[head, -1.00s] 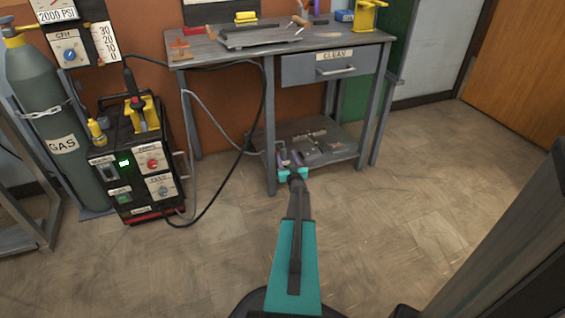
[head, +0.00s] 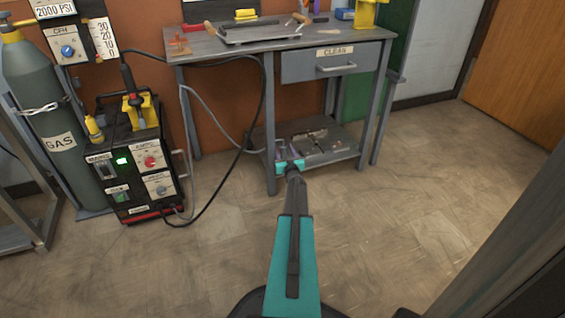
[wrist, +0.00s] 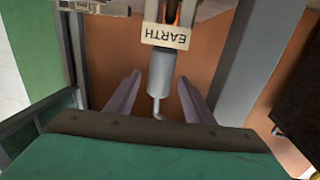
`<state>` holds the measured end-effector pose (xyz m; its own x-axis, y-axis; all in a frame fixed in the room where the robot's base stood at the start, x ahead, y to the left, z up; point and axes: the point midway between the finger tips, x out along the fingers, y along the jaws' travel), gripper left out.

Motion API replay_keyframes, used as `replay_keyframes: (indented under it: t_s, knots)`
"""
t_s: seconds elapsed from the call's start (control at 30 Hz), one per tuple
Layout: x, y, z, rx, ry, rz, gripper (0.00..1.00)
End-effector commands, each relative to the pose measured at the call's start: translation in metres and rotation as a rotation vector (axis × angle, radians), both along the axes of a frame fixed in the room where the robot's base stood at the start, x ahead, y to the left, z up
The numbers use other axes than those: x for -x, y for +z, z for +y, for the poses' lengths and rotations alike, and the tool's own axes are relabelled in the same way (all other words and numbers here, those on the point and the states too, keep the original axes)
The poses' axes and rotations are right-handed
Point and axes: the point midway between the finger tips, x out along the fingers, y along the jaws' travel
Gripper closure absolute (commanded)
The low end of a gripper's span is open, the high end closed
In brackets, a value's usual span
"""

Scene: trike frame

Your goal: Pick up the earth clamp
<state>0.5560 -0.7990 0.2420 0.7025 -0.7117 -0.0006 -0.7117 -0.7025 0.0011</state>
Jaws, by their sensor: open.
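In the wrist view the earth clamp (wrist: 162,72) shows as a light grey cylinder with a thin bent grey lead at its near end. A tag (wrist: 165,36) reading EARTH, upside down, is at its far end. My gripper (wrist: 160,77) is open, with one finger on each side of the cylinder. I cannot tell whether either finger touches it. In the head view my gripper (head: 289,164) is at the front left of the bench's lower shelf. The clamp cannot be made out there.
The lower shelf (head: 335,154) holds several small items, right of my gripper. A bench leg (head: 269,130) stands close on the left. The drawer (head: 332,65) is above. The welding machine (head: 135,165) with its cables stands left. The floor in front is clear.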

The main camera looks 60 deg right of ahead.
Motion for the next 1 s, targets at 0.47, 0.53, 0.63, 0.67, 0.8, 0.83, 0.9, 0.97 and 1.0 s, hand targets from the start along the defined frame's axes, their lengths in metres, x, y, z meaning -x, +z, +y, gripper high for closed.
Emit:
replay_keyframes:
  t_s: [0.47, 0.53, 0.63, 0.67, 0.8, 0.83, 0.9, 0.97, 1.0]
  knots:
    - [-0.0044, 0.0010, -0.0048, 0.001, 0.000, -0.001, 0.52]
    - [-0.0044, 0.0010, -0.0048, 0.001, 0.000, -0.001, 0.52]
    - [-0.0043, 0.0009, -0.0048, 0.001, 0.000, -0.001, 0.52]
    - [-0.0043, 0.0009, -0.0048, 0.001, 0.000, -0.001, 0.52]
    - [-0.0042, 0.0008, -0.0048, 0.001, 0.000, -0.001, 0.74]
    - [-0.0042, 0.0008, -0.0048, 0.001, 0.000, -0.001, 0.79]
    - [-0.0042, 0.0008, -0.0048, 0.001, 0.000, -0.001, 0.91]
    - [-0.0044, 0.0019, -0.0048, 0.001, 0.000, -0.001, 0.96]
    - [-0.0044, 0.0019, -0.0048, 0.001, 0.000, -0.001, 0.96]
